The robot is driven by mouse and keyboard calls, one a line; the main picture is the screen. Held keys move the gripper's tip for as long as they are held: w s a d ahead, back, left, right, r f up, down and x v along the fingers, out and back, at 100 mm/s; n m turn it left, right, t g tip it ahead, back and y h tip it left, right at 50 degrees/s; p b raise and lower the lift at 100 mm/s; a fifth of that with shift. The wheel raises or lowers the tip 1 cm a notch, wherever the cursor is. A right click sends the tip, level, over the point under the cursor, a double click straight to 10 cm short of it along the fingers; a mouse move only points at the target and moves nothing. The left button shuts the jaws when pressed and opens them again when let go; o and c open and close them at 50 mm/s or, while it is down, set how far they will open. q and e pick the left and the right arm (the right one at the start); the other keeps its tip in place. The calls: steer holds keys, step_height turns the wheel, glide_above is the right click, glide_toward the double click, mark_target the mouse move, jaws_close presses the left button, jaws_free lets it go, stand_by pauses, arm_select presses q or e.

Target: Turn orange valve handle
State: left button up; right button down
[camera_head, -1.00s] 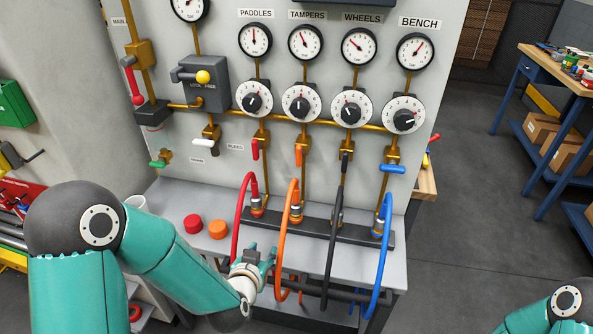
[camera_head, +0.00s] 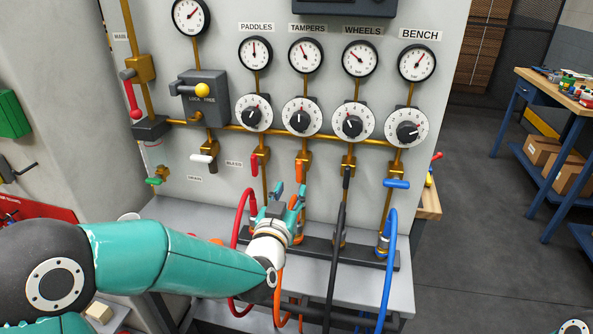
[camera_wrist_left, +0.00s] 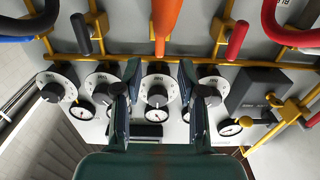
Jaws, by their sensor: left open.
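The orange valve handle (camera_head: 301,171) stands upright on a brass valve in the TAMPERS column of the panel, between the red and black handles. In the left wrist view, which is upside down, the orange handle (camera_wrist_left: 165,20) shows large at the top edge. My left gripper (camera_head: 289,193) is open and empty, just below and in front of the orange handle, apart from it as far as I can tell. Its two fingers (camera_wrist_left: 158,95) show spread in the left wrist view, with dials between and behind them. My right gripper is out of view.
A red handle (camera_head: 254,164), a black handle (camera_head: 346,177) and a sideways blue handle (camera_head: 396,184) neighbour it. Red, orange, black and blue hoses (camera_head: 389,275) loop below. Dials and gauges fill the panel above. The panel's ledge (camera_head: 190,213) lies beneath.

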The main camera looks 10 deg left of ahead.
mark_target(298, 172)
arm_select(q)
steer(key=w+p, duration=0.1)
steer(key=w, duration=0.6)
steer(key=shift+w+p, duration=0.3)
steer(key=shift+w, duration=0.05)
jaws_close()
